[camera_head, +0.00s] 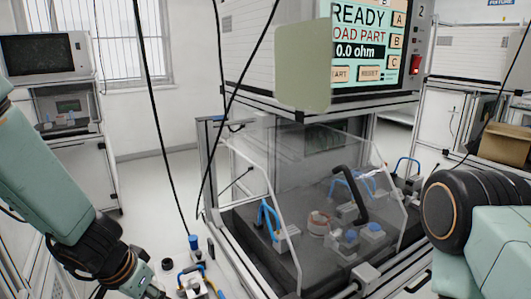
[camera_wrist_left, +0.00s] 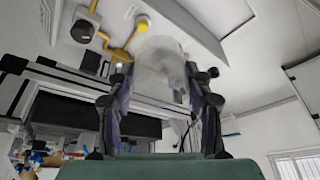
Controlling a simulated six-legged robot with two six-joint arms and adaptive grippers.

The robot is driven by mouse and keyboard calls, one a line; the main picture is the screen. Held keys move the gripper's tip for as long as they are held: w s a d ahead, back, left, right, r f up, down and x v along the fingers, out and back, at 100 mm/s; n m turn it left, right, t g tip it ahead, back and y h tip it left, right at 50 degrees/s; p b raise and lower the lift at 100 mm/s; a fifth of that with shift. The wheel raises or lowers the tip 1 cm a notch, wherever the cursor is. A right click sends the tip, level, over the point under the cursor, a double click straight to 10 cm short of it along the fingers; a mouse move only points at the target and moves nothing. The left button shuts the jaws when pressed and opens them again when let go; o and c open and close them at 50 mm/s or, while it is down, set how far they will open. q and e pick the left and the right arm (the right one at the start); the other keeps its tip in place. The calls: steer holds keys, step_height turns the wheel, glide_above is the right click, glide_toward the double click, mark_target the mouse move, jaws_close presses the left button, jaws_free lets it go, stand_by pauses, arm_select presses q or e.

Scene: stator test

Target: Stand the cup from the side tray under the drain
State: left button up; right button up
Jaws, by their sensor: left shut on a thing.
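My left gripper (camera_wrist_left: 160,100) has its two fingers on either side of a pale, translucent cup (camera_wrist_left: 160,62) in the left wrist view, and is shut on it. The cup's far end is blurred against the pale background, so its tilt is hard to tell. A yellow pipe (camera_wrist_left: 122,52) with a round yellow end (camera_wrist_left: 143,23) shows just beyond the cup, to its upper left; it may be the drain, and I cannot tell the gap. In the head view my left arm reaches down to the bottom edge and the cup is not visible. My right gripper is out of view.
A test stand with a clear guard (camera_head: 265,170) and a screen (camera_head: 365,40) fills the middle. Blue-handled clamps (camera_head: 268,218) sit inside. Black cables hang in front.

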arm_select(q)
steer(key=s+d+m+b, duration=0.1)
steer(key=s+d+b, duration=0.1)
steer(key=s+d, duration=0.3)
steer(key=shift+d+f+m+h+b, duration=0.15)
steer(key=shift+d+m+h+b, duration=0.15)
steer(key=shift+d+h, duration=0.1)
stand_by(0.5)
steer(key=shift+s, duration=0.25)
